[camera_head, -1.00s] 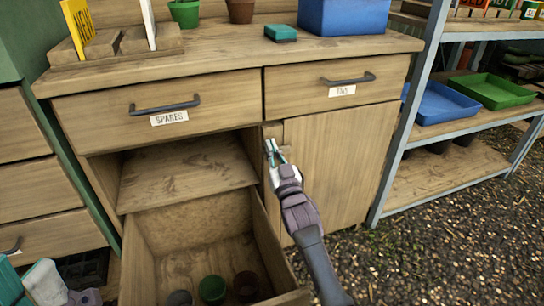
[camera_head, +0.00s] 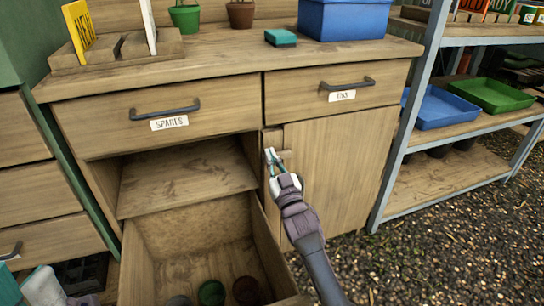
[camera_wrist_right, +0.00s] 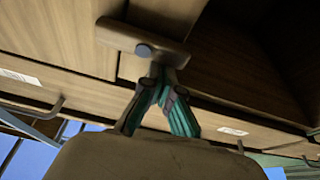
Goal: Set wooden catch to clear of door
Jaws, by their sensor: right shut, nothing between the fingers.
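The wooden catch (camera_wrist_right: 138,44) is a short bar on a dark round pivot, seen from close by in the right wrist view. It lies crosswise on the narrow post, and one end overlaps the edge of the cupboard door (camera_head: 335,175). The door looks closed. In the head view the catch (camera_head: 285,153) is small and partly behind my right gripper (camera_head: 270,153). My right gripper is shut and empty, its fingertips close to the bar; I cannot tell if they touch. Part of my left arm (camera_head: 45,287) shows at the lower left; its fingers are unclear.
A lower drawer (camera_head: 148,265) with several pots stands pulled out left of the right arm. Two closed labelled drawers with handles are above. A metal shelf (camera_head: 408,110) with trays stands at the right. Gravel floor lies free in front of it.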

